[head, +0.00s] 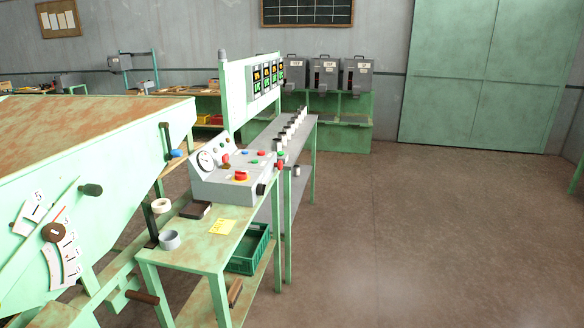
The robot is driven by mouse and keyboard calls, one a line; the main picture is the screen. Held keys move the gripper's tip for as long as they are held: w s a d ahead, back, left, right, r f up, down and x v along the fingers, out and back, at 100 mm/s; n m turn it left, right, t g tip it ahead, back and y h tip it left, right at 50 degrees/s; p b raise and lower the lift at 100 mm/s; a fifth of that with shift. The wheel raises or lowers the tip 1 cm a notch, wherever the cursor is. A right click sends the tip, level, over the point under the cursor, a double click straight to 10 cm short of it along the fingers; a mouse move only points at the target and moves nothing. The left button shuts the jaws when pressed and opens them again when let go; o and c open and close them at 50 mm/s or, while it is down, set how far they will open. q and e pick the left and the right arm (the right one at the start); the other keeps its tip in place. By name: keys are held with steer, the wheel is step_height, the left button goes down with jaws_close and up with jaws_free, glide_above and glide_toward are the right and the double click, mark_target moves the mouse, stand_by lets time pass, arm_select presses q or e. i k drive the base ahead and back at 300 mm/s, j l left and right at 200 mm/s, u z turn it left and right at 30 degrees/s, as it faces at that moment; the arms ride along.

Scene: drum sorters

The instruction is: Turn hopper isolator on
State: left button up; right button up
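No part is readable as the hopper isolator from here. A grey sloped control console (228,184) stands on the green bench, with a round gauge (206,159), a red knob or button on a yellow base (241,175), small coloured buttons on top and a black knob (261,189) on its right side. Three grey boxes with small pale labels (325,75) stand in a row on a green stand at the back; their labels are too small to read. A grey box (120,63) is on a post at the far left. Neither of my grippers is in view.
A large green machine with a brown sloping top (85,125) and a numbered lever scale (65,250) fills the left. The green bench (200,250) holds tape rolls, a dark block and a yellow note (222,226). Brown floor (430,230) lies clear at the right.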

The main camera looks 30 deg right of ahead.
mark_target(239, 176)
steer(key=j+z, duration=0.1)
steer(key=z, duration=0.55)
steer(key=i+l+u, duration=0.1)
steer(key=i+l, duration=0.25)
steer(key=i, duration=0.2)
steer(key=i+l, duration=0.35)
steer(key=i, duration=0.2)
steer(key=i+l+u, duration=0.15)
steer(key=i+l, duration=0.2)
steer(key=i, duration=0.2)
